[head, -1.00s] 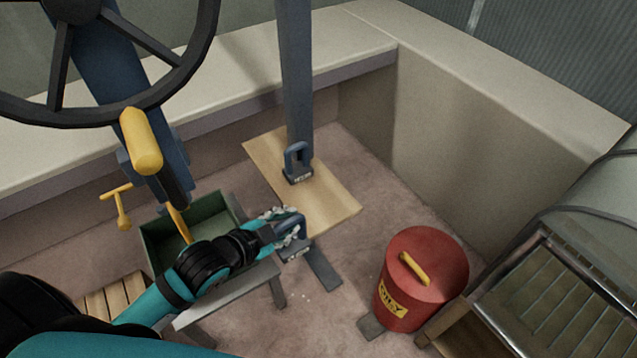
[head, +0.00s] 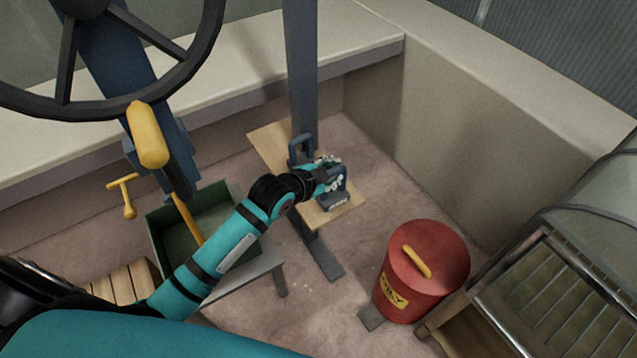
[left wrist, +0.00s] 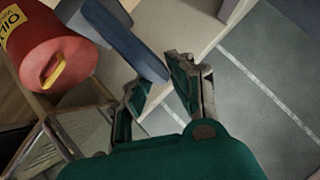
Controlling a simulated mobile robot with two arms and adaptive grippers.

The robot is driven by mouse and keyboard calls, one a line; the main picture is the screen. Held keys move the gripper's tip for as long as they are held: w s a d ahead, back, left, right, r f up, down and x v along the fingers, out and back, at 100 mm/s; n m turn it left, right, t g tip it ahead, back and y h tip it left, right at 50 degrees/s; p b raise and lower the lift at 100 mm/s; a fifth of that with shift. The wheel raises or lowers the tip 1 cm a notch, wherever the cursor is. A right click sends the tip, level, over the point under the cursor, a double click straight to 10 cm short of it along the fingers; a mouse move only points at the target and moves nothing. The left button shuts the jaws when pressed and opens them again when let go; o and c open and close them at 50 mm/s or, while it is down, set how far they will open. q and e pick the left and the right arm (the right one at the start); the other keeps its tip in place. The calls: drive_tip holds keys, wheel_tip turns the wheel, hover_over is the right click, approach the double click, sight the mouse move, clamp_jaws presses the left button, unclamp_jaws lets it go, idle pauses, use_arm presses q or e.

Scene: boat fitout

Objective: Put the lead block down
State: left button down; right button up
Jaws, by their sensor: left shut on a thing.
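The lead block (head: 334,203) is a dark blue-grey weight with a loop handle and a pale label. My left gripper (head: 330,174) is shut on its handle. The block is upright over the front right end of the wooden board (head: 265,142); I cannot tell whether it touches the board. A second similar block (head: 294,152) stands on the board by the post, partly hidden behind my gripper. In the left wrist view my left gripper (left wrist: 160,88) shows with a blue-grey bar between its fingers. My right gripper is not in view.
A blue-grey post (head: 302,70) rises by the board. A red oily-waste can (head: 428,278) stands to the right. A green box (head: 158,238) sits on a bench at left, below a yellow handle (head: 150,140) and a steering wheel (head: 205,45). Some floor between board and can is clear.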

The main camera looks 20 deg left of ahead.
sight(332, 195)
use_arm(q)
drive_tip(key=shift+w+d+r, duration=0.15)
drive_tip(key=shift+w+r, duration=0.05)
drive_tip(key=shift+w, duration=0.3)
drive_tip(key=shift+f, duration=1.7)
drive_tip(key=c, duration=1.6)
unclamp_jaws()
drive_tip(key=shift+s+f, duration=0.15)
drive_tip(key=shift+f, duration=0.2)
drive_tip(key=o, duration=0.4)
drive_tip(key=shift+o, duration=0.2)
drive_tip(key=shift+r, duration=0.1)
